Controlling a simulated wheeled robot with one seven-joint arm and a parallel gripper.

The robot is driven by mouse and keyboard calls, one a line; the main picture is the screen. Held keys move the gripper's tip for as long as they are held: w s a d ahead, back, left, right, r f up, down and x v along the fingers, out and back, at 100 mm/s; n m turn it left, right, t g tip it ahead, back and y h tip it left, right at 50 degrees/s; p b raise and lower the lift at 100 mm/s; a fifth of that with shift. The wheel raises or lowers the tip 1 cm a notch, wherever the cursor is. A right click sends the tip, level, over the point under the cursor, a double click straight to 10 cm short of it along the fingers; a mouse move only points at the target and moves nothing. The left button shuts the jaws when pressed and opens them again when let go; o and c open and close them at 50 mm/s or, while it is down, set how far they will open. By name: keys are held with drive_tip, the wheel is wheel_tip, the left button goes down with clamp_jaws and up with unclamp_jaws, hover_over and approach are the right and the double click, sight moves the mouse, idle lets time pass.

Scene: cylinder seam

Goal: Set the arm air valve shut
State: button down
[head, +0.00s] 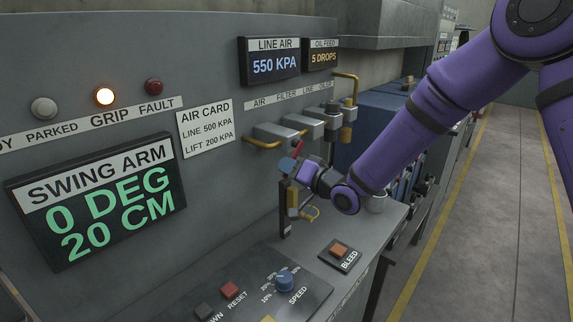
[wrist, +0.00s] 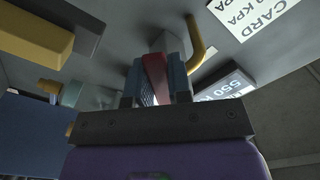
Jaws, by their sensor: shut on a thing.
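My gripper (head: 290,166) is at the panel, just below the air filter units. In the wrist view its two fingers (wrist: 155,85) are closed on both sides of a red lever (wrist: 154,72). The red lever (head: 298,148) also shows as a small strip at the gripper in the head view. I take it as the arm air valve's handle; no label for it is readable. A grey block (wrist: 168,42) with a brass pipe beside it lies behind the lever in the wrist view. The valve body is mostly hidden by my gripper.
The line air display (head: 270,62) reads 550 KPA. The swing arm display (head: 98,200) reads 0 DEG, 20 CM. The amber grip lamp (head: 104,97) is lit. Brass pipes (head: 346,85) stick out near the gripper. A speed knob (head: 285,281) and bleed button (head: 339,250) sit below.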

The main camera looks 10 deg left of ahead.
drive_tip(key=n, duration=0.2)
drive_tip(key=w+d+f+n, duration=0.1)
drive_tip(key=shift+w+f+n, duration=0.2)
drive_tip(key=shift+w+n, duration=0.1)
drive_tip(key=shift+n, duration=0.1)
drive_tip(key=shift+w+d+f+n, duration=0.1)
drive_tip(key=shift+w+d+n, duration=0.2)
drive_tip(key=shift+n, duration=0.5)
drive_tip(key=shift+w+d+f+n, duration=0.15)
drive_tip(key=shift+w+n, duration=0.3)
drive_tip(key=shift+n, duration=0.35)
drive_tip(key=shift+w+d+n, duration=0.25)
drive_tip(key=shift+w+n, duration=0.1)
drive_tip(key=shift+n, duration=0.45)
drive_tip(key=c, duration=1)
unclamp_jaws()
drive_tip(key=shift+c, duration=0.2)
drive_tip(key=v, duration=1)
drive_tip(key=shift+s+d, duration=0.2)
drive_tip(key=shift+d, duration=0.1)
